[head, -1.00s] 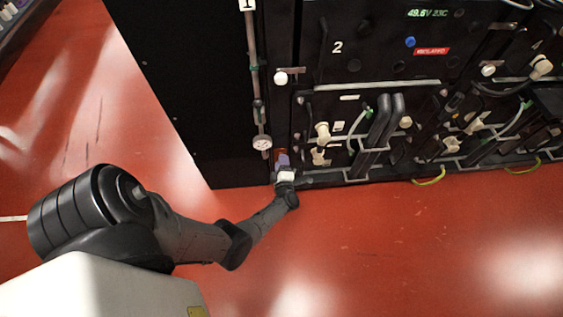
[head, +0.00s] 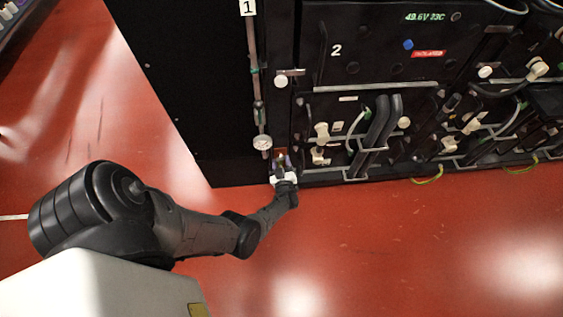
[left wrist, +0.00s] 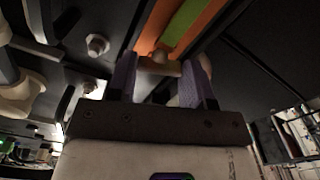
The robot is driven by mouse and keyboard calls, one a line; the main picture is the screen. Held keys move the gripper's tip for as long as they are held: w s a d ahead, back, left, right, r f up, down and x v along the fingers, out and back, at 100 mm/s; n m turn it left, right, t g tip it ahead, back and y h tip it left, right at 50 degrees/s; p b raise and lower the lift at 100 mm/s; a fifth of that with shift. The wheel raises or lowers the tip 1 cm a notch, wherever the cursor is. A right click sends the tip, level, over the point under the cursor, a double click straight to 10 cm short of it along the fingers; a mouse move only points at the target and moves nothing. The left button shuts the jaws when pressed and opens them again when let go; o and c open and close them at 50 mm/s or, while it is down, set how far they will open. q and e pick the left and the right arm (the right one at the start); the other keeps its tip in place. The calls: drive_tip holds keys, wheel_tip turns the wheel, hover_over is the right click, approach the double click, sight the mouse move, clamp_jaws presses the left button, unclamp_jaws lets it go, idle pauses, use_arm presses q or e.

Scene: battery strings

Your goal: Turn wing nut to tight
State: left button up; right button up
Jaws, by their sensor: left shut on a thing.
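My left gripper (head: 282,162) is low at the front of the black rack, near the bottom of its narrow upright strip. In the left wrist view my left gripper (left wrist: 163,66) has its two purple fingers on either side of a tan wing nut (left wrist: 160,66) and is shut on it. The nut sits at the lower end of an orange and green strip (left wrist: 178,28). In the head view the fingers and wrist mostly hide the nut. My right gripper is in neither view.
A round gauge (head: 262,142) on a thin pipe is just above and left of the gripper. Battery drawers with black handles (head: 378,122) and cables fill the rack to the right. Bolts (left wrist: 97,45) stand out beside the nut. The red floor (head: 340,240) is clear.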

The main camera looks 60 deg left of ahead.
use_arm(q)
drive_tip(key=shift+m, duration=1.8)
drive_tip(key=o, duration=0.9)
drive_tip(key=shift+d, duration=0.1)
